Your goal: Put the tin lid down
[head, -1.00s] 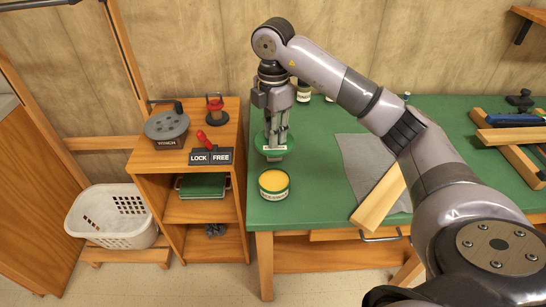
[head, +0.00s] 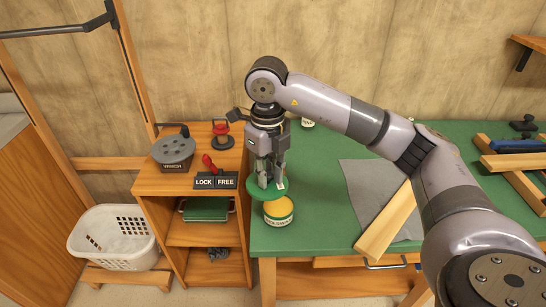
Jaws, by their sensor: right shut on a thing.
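My right gripper (head: 269,183) points down and is shut on the green tin lid (head: 258,193). The lid is a flat green disc, roughly level. It overlaps the back of the open tin (head: 278,217) in the head view, and the tin's yellow contents show in front of it. I cannot tell how large the gap between lid and tin is. The tin stands upright near the left front corner of the green bench (head: 325,220). My left gripper is not in view.
A wooden shelf unit (head: 190,226) with a LOCK/FREE sign (head: 215,182) stands just left of the bench. A grey cloth (head: 362,190) and a wooden board (head: 386,221) lie right of the tin. A white basket (head: 112,240) sits at the left.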

